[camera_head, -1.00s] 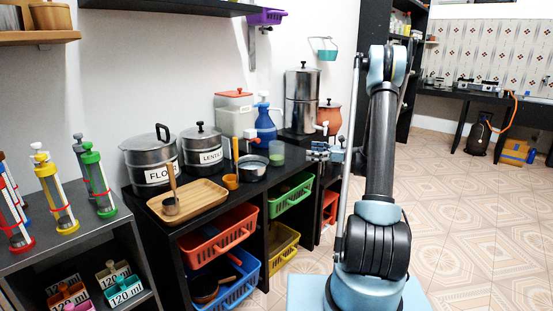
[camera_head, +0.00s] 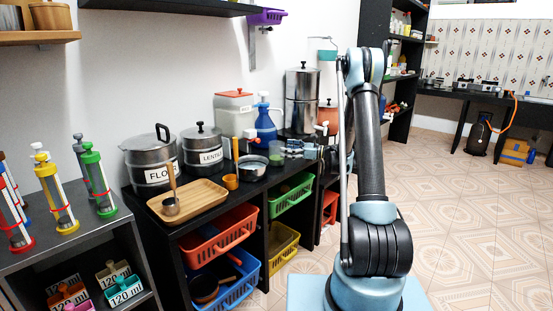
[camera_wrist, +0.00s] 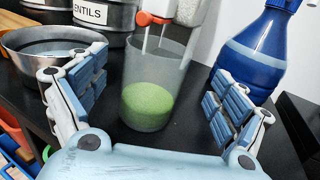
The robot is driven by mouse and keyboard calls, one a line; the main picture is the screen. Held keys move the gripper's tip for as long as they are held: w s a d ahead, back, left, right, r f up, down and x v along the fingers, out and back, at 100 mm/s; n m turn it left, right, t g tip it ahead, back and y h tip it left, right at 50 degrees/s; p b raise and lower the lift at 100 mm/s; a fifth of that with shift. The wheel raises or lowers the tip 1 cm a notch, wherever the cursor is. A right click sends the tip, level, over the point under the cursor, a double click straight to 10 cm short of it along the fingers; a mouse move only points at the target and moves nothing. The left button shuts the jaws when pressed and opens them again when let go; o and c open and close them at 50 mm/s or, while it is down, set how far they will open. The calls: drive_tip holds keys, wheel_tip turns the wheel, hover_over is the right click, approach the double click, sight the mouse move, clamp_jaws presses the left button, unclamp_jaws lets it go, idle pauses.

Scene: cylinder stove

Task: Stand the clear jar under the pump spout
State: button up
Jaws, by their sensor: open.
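The clear jar (camera_wrist: 150,95) stands upright on the black counter, with green contents in its lower part. It shows small and partly covered in the head view. My gripper (camera_wrist: 155,88) is open, its two blue-padded fingers on either side of the jar with gaps to both. In the head view my gripper (camera_head: 298,148) is low over the counter. The blue pump bottle (camera_head: 265,126) with a white pump head stands behind; in the wrist view the bottle (camera_wrist: 252,55) is close behind the right finger, its pump head out of frame.
A steel pan (camera_head: 253,166) is left of the jar; its rim shows close to my left finger in the wrist view. An orange-ended tap (camera_wrist: 150,18) is behind the jar. The lentils pot (camera_head: 202,150) and a tall steel urn (camera_head: 302,98) stand nearby.

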sight(277, 148)
drive_tip(key=shift+f+x, duration=0.15)
drive_tip(key=shift+x, duration=1.1)
drive_tip(key=shift+f+x, duration=0.2)
drive_tip(key=shift+x, duration=1.1)
drive_tip(key=shift+s, duration=0.15)
drive_tip(key=c, duration=1.4)
